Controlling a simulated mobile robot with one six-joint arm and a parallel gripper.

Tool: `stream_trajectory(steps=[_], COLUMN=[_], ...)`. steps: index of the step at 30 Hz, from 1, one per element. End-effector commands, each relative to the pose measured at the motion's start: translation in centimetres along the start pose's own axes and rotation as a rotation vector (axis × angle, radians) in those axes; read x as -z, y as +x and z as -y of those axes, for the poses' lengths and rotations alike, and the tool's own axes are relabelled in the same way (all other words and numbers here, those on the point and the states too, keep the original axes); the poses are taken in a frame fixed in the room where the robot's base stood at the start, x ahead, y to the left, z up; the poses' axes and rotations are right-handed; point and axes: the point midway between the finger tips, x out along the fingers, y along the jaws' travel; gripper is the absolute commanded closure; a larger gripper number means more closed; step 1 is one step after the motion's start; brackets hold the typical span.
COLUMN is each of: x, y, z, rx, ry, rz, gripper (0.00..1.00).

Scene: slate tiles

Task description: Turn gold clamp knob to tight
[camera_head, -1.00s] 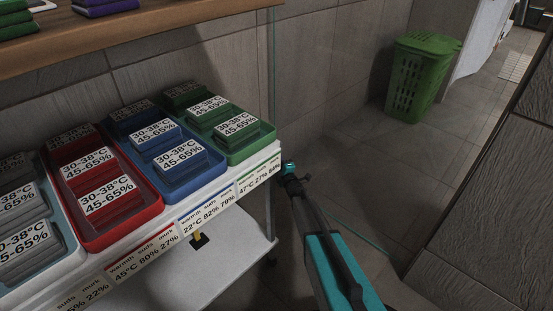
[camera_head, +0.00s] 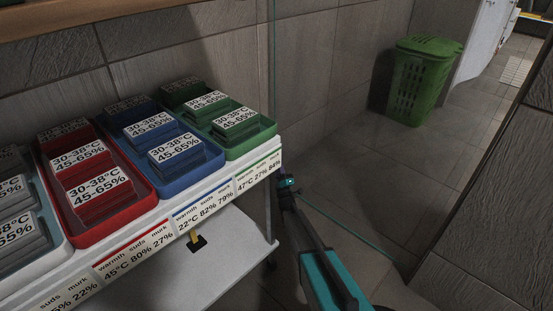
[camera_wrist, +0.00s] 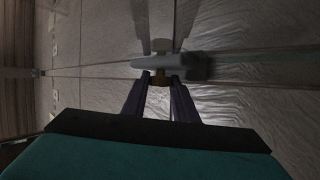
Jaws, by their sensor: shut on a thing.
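The gold clamp knob (camera_wrist: 160,77) is small and sits at the middle of the wrist view, below a pale grey clamp body (camera_wrist: 185,66) on a thin horizontal rod. My gripper (camera_wrist: 159,84) has its two dark purple fingers on either side of the knob, shut on it. The fingers hide part of the knob, and its turn position cannot be read. In the head view my gripper (camera_head: 287,184) is by the right front corner of the shelf; the knob cannot be made out there.
The white shelf (camera_head: 228,180) carries green, blue, red and grey trays of labelled blocks. A lower white shelf (camera_head: 225,262) has a small yellow and black piece (camera_head: 196,241) above it. A green basket (camera_head: 422,85) stands at the back right. Tiled floor is clear between.

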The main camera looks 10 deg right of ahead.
Motion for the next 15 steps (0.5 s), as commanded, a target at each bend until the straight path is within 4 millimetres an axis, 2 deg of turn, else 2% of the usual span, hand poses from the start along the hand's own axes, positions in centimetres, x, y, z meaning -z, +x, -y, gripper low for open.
stream_trajectory(steps=[1,15], x=[0.59,0.69], y=[0.03,0.00], z=[0.76,0.63], rx=[-0.009,-0.084], ry=[0.008,0.040], rz=[-0.015,-0.021], gripper=[0.96,0.96])
